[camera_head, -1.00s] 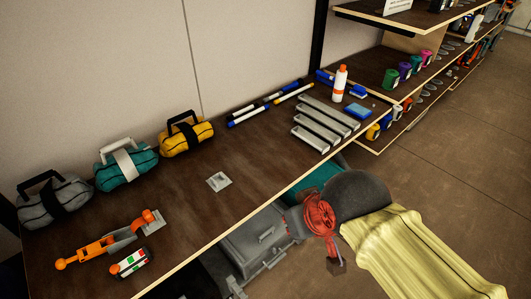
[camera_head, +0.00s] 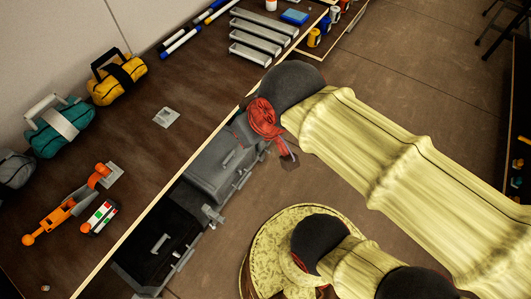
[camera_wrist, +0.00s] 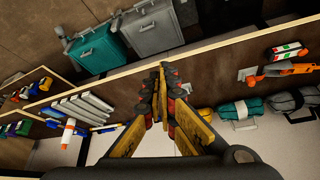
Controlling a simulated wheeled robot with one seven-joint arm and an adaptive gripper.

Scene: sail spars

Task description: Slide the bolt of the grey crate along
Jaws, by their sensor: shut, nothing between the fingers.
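The grey crate (camera_head: 203,166) stands under the front edge of the table in the head view, with a handle on its lid. A thin rail (camera_head: 243,180) runs along its front side. A small grey fitting (camera_head: 213,215) sticks out near its lower front corner; I cannot tell for sure which part is the bolt. The grey crate (camera_wrist: 157,36) also shows at the top of the wrist view. My gripper (camera_wrist: 163,70) is shut and empty, its tips apart from the crate in that view. In the head view the red end of my arm covers the crate's far end; the fingertips are unclear.
The table (camera_head: 140,150) above holds bags, an orange tool, trays and markers. The floor in front is partly clear.

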